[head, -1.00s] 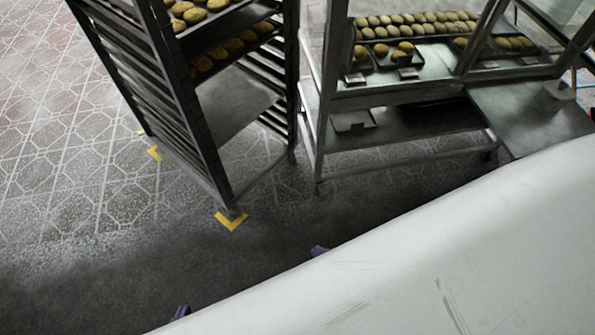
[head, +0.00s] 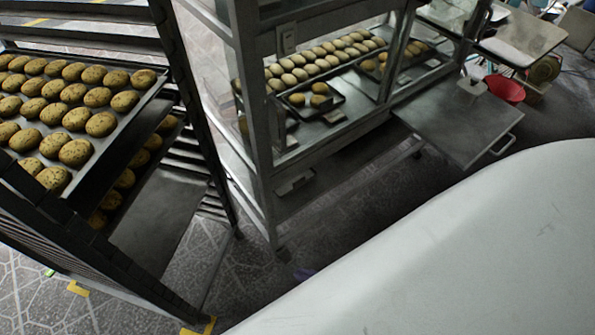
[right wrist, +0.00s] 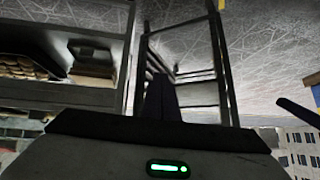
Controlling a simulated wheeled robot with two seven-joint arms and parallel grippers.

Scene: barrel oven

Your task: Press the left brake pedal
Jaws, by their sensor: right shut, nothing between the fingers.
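A dark tray rack (head: 200,130) stands at the left of the head view, with its lower end near yellow floor corners. I cannot make out a brake pedal on it. A tiny green spot (head: 49,272) shows by its left foot, too small to identify. My right gripper (head: 304,273) shows only as a small purple tip past the large white surface, over the floor near the glass cabinet's foot. In the right wrist view my right gripper (right wrist: 163,100) is shut and empty, pointing toward the rack frame (right wrist: 222,70), apart from it as far as I can see. My left gripper is not in the head view.
The rack holds trays of cookies (head: 75,120). A glass-sided cabinet (head: 255,130) with bun trays stands right of it, with a grey side shelf (head: 460,125). A yellow floor corner (head: 78,288) marks the floor. The large white surface (head: 450,250) hides the lower right.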

